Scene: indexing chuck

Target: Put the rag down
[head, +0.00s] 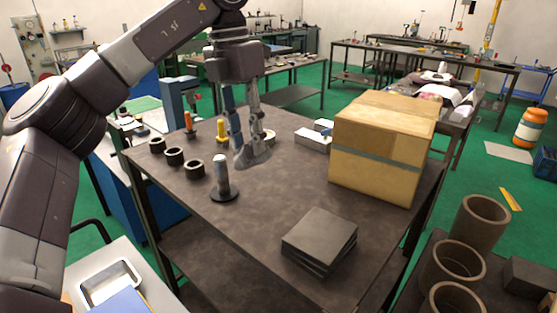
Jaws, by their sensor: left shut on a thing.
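My left gripper (247,132) points down over the dark table (255,205), left of the cardboard box. It is shut on a grey rag (253,154), which hangs below the fingertips. The rag is behind and slightly right of a metal post on a round base (223,182). I cannot tell whether the rag's lower edge touches the table top. My right gripper is not in view.
Several dark rings (174,156) stand at the table's left. A cardboard box (380,147) fills the back right, with small white boxes (314,138) beside it. Stacked dark plates (320,240) lie at the front. The table's middle is clear.

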